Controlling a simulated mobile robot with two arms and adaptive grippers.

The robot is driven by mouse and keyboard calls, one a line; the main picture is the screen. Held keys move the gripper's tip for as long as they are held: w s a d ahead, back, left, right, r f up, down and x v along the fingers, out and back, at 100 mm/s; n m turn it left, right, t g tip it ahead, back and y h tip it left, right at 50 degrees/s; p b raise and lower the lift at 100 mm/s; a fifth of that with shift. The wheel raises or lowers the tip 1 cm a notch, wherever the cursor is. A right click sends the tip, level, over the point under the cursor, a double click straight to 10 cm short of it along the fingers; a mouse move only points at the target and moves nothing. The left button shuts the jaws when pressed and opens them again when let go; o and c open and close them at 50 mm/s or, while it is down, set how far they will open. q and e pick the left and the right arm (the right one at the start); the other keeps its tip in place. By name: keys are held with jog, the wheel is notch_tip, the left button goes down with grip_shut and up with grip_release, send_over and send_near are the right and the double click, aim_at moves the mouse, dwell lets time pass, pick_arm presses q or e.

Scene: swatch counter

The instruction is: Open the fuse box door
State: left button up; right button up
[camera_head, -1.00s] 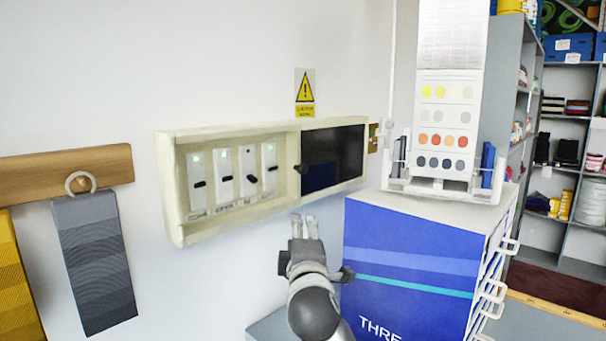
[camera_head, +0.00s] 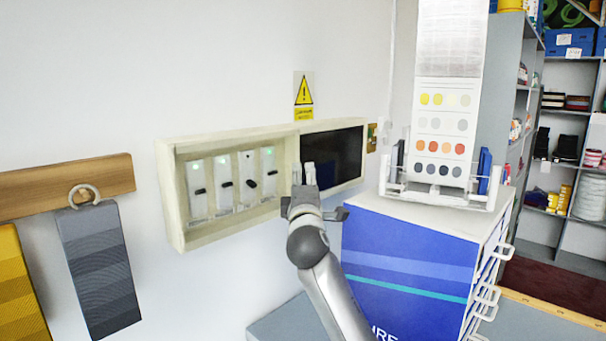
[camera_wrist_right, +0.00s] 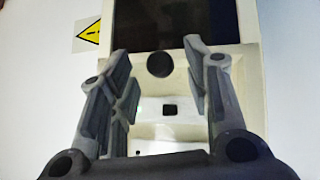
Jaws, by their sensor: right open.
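The fuse box (camera_head: 172,210) is a cream, shallow box on the wall. Its left part stands uncovered, showing several white switches (camera_head: 224,184) with green lights. A dark door panel (camera_head: 338,155) covers its right part. My right gripper (camera_head: 304,174) is open and empty in front of the panel's left edge, hiding the black knob in the head view. In the right wrist view, the round black knob (camera_wrist_right: 159,65) shows between the open fingers of my right gripper (camera_wrist_right: 157,52), below the dark panel (camera_wrist_right: 185,22). I cannot tell whether the fingers reach around it. My left gripper is out of view.
A blue cabinet (camera_head: 400,255) with a swatch display (camera_head: 440,130) stands right of the box. A yellow warning sign (camera_head: 304,95) is above the box. Grey and yellow swatches hang from a wooden rail (camera_head: 30,188) at left. Shelves stand at far right.

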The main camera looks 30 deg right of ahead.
jog(key=shift+w+d+r, duration=0.1)
jog(key=shift+w+d, duration=0.2)
jog(key=shift+w, duration=0.3)
jog(key=shift+c, duration=0.2)
grip_shut()
